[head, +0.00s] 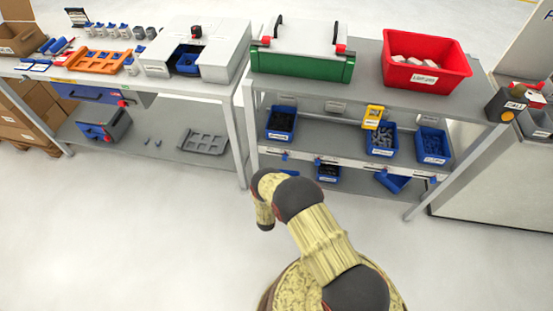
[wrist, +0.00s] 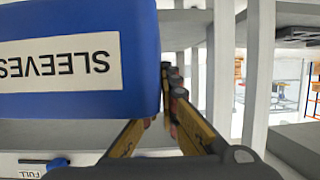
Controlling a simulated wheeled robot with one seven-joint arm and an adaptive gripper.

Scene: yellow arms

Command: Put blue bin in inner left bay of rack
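A blue bin (wrist: 140,60) with a white SLEEVES label, upside down in the picture, fills the upper left of the wrist view. My gripper (wrist: 168,100) is at the bin's edge. One finger is outside the side wall and the other runs behind the labelled face. The tips sit close together and appear shut on that wall; the contact is partly hidden. In the head view my arm hides the gripper. A sliver of blue (head: 289,172) shows beside the arm, perhaps a bin. The grey rack (head: 345,145) stands behind.
The middle shelf carries blue bins at left (head: 281,124) and right (head: 432,146), plus a yellow bin (head: 373,116). Below are a blue bin (head: 328,173) and a tilted one (head: 393,183). A red crate (head: 425,75) and green case (head: 300,65) stand on top. Floor in front is clear.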

